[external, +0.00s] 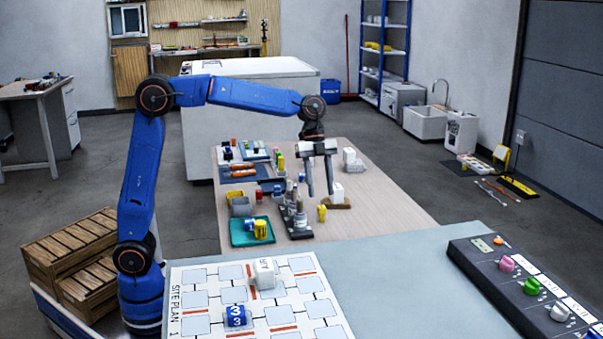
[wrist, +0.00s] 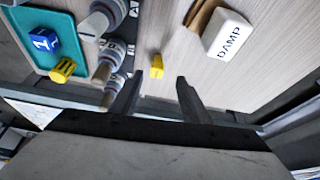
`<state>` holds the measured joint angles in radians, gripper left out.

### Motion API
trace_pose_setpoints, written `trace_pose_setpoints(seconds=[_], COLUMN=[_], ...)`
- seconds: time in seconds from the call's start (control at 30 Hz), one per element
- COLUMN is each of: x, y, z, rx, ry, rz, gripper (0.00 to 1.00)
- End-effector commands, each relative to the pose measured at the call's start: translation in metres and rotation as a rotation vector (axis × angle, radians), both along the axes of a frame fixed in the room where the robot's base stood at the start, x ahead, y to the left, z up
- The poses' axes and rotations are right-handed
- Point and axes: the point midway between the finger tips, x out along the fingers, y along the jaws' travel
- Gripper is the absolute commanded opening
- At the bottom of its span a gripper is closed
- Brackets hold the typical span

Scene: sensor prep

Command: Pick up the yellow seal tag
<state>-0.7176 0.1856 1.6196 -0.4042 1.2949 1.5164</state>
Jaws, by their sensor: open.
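A small yellow piece that looks like the seal tag (external: 322,213) stands on the wooden table, right of the dark rack of bottles. It also shows in the wrist view (wrist: 157,66), between and just beyond the fingertips, touching neither. My gripper (external: 320,192) points down over the table, open and empty. Its two dark fingers also show in the wrist view (wrist: 158,80). Another yellow piece with dark marks (wrist: 62,70) lies on the teal tray (wrist: 47,18), beside a blue numbered cube (wrist: 44,41).
A dark rack with grey-and-white bottles (external: 299,216) stands close left of the yellow tag. A white block marked DAMP (wrist: 228,36) on a brown base is close on the right. Bare wood (external: 380,200) lies farther right.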

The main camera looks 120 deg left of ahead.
Motion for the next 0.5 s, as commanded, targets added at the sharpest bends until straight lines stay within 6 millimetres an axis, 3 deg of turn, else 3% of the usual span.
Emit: trace_pose_setpoints(seconds=[0.13, 0.5], x=[0.005, 0.010], y=[-0.005, -0.013], z=[-0.018, -0.038], rx=[-0.001, 0.001], ry=[0.001, 0.001], rz=[0.001, 0.000], gripper=[0.42, 0.42])
